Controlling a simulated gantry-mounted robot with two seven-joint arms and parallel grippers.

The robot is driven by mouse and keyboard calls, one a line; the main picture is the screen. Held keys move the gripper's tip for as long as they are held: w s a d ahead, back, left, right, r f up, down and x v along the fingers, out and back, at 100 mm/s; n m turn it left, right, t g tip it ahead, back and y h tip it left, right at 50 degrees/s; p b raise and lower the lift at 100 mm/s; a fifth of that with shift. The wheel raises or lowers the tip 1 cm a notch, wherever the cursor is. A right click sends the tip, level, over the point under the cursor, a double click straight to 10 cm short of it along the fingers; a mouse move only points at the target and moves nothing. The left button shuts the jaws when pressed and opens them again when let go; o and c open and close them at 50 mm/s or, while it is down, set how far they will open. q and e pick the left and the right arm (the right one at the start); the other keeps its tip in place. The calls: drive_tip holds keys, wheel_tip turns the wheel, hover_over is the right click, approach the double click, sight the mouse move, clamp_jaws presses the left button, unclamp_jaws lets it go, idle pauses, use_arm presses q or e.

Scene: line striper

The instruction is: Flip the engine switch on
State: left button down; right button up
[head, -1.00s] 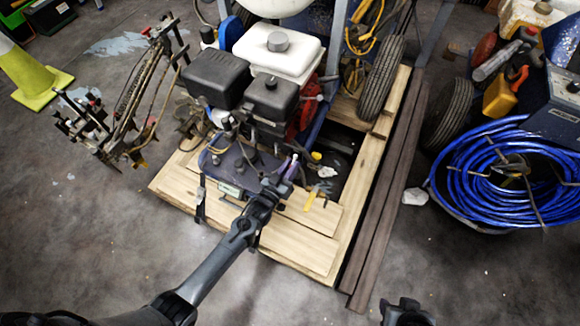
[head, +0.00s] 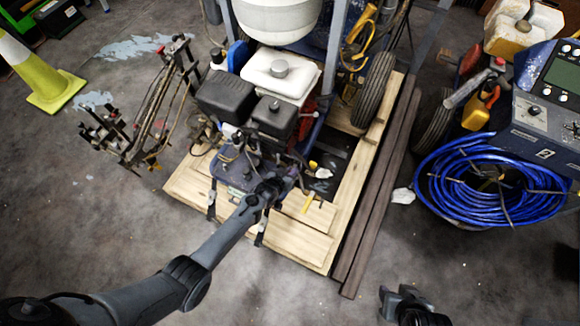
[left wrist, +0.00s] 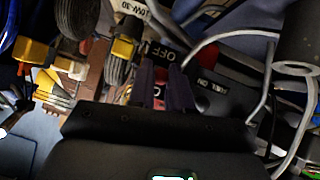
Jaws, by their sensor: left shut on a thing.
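The engine (head: 275,95) has a white tank and black boxes and sits on the line striper. My left gripper (head: 272,184) reaches in from the lower left to the front of the engine. In the left wrist view its dark fingers (left wrist: 165,82) are shut on a small red part with a white mark, the engine switch (left wrist: 158,97). A black label reading OFF (left wrist: 154,49) is just above the fingertips. The fingers and palm hide most of the switch. My right gripper (head: 402,295) is low in the head view, away from the engine; its jaw state is unclear.
A wooden pallet (head: 300,245) lies under the striper, with dark planks (head: 375,200) on its right. A coiled blue hose (head: 435,185) and a grey console (head: 550,110) are at right. A yellow cone (head: 50,85) stands at left. The front floor is clear.

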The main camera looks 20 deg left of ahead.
use_arm(q)
drive_tip(key=shift+w+r+g+p, duration=0.25)
drive_tip(key=shift+r+g+p, duration=0.3)
drive_tip(key=shift+g+p, duration=0.55)
drive_tip(key=shift+g, duration=0.3)
drive_tip(key=c, duration=1.1)
unclamp_jaws()
drive_tip(key=shift+p, duration=0.3)
